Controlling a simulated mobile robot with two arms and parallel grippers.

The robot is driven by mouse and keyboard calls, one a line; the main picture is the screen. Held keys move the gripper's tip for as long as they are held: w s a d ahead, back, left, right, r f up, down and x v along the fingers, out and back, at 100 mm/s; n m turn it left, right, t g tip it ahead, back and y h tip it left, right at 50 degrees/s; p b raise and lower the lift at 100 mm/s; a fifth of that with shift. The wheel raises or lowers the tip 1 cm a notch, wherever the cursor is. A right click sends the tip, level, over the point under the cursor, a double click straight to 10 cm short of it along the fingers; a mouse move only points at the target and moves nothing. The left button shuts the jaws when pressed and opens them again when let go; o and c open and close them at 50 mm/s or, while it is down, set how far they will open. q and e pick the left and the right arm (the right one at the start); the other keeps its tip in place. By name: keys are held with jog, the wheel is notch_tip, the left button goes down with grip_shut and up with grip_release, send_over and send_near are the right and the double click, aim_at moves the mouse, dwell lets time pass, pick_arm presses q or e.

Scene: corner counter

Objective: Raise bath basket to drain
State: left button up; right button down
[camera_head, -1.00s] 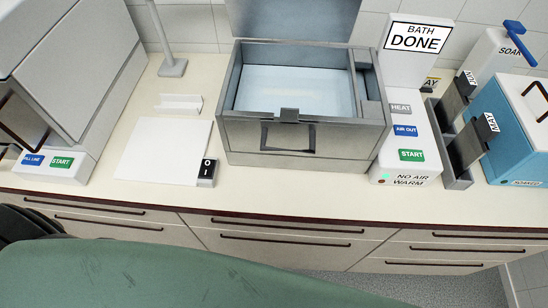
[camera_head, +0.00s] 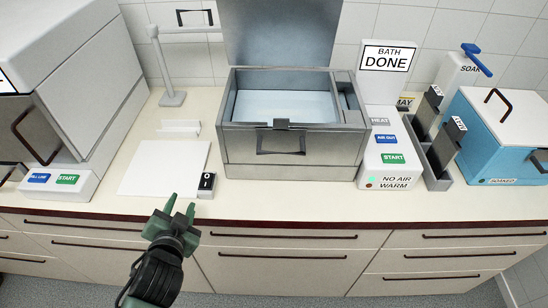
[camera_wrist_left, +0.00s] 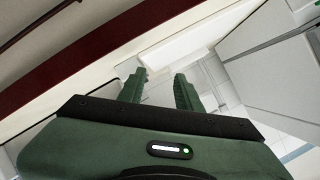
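The bath (camera_head: 296,167) is a grey metal tank on the counter with its lid (camera_head: 277,32) standing open at the back. Pale liquid (camera_head: 285,106) shows inside. A dark handle (camera_head: 281,152) hangs on the front wall below a small hook at the rim. The basket's body cannot be made out in the liquid. My left gripper (camera_head: 181,203) is in front of the counter edge, left of the bath and apart from it. Its fingers are open and empty, also in the left wrist view (camera_wrist_left: 159,88). My right gripper is not in view.
A "BATH DONE" sign (camera_head: 388,58) and button panel (camera_head: 394,158) stand right of the bath. A black switch (camera_head: 206,184) and white mat (camera_head: 165,168) lie left. A stand (camera_head: 172,98) rises behind. A blue box (camera_head: 492,140) is at far right.

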pick_arm(q)
jog(key=w+d+r+m+t+h, duration=0.2)
jog(key=w+d+r+m+t, duration=0.15)
jog(key=w+r, duration=0.2)
jog(key=m+g+h, duration=0.3)
jog(key=m+h, duration=1.1)
jog(key=m, duration=0.5)
send_near(279, 152)
jog(key=x, duration=0.5)
jog(key=p+x, duration=0.1)
jog(key=x, duration=0.1)
jog(key=p+x, duration=0.1)
jog(key=x, duration=0.1)
jog(key=shift+f, duration=0.3)
jog(key=shift+w+d, duration=0.4)
jog(key=shift+w, duration=0.05)
